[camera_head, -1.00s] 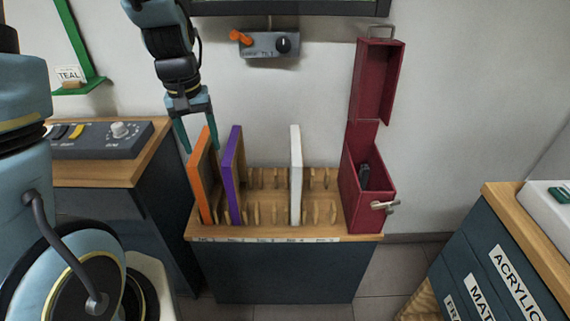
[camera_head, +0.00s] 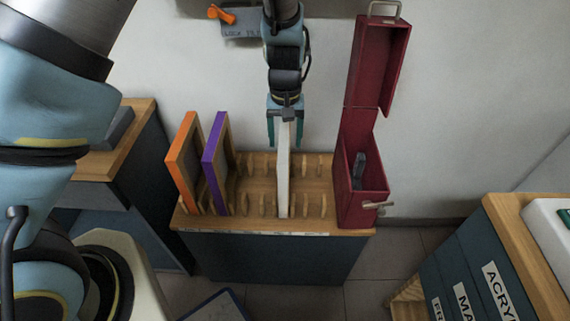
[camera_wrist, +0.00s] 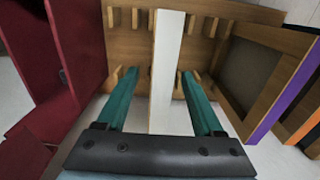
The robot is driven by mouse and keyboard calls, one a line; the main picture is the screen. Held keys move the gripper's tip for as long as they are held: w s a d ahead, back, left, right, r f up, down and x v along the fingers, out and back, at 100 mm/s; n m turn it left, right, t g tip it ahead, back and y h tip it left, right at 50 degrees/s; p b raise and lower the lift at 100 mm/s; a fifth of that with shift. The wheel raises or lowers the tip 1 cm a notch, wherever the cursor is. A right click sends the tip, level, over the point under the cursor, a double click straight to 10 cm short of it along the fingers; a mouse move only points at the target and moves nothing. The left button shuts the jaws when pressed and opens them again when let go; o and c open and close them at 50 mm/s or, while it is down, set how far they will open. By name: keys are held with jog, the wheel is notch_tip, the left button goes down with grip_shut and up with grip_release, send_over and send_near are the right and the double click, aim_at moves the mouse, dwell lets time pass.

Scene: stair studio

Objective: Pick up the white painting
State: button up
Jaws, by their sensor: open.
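The white painting (camera_head: 283,180) stands upright on edge in a slot of the wooden rack (camera_head: 262,228). My gripper (camera_head: 285,132) is above the rack with its two teal fingers open, one on each side of the painting's upper part. In the wrist view, the white painting (camera_wrist: 167,70) runs between the open fingers (camera_wrist: 160,90), with a visible gap on both sides. Its lower edge is hidden among the rack pegs.
An orange-framed painting (camera_head: 184,160) and a purple-framed painting (camera_head: 213,165) stand left in the rack. An open red box (camera_head: 362,207), lid raised, stands close on the right. A wall control box (camera_head: 243,22) is behind the arm.

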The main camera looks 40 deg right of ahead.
jog(key=shift+w+f+p, duration=0.1)
jog(key=shift+f+p, duration=0.9)
jog(key=shift+f, duration=2.3)
grip_shut()
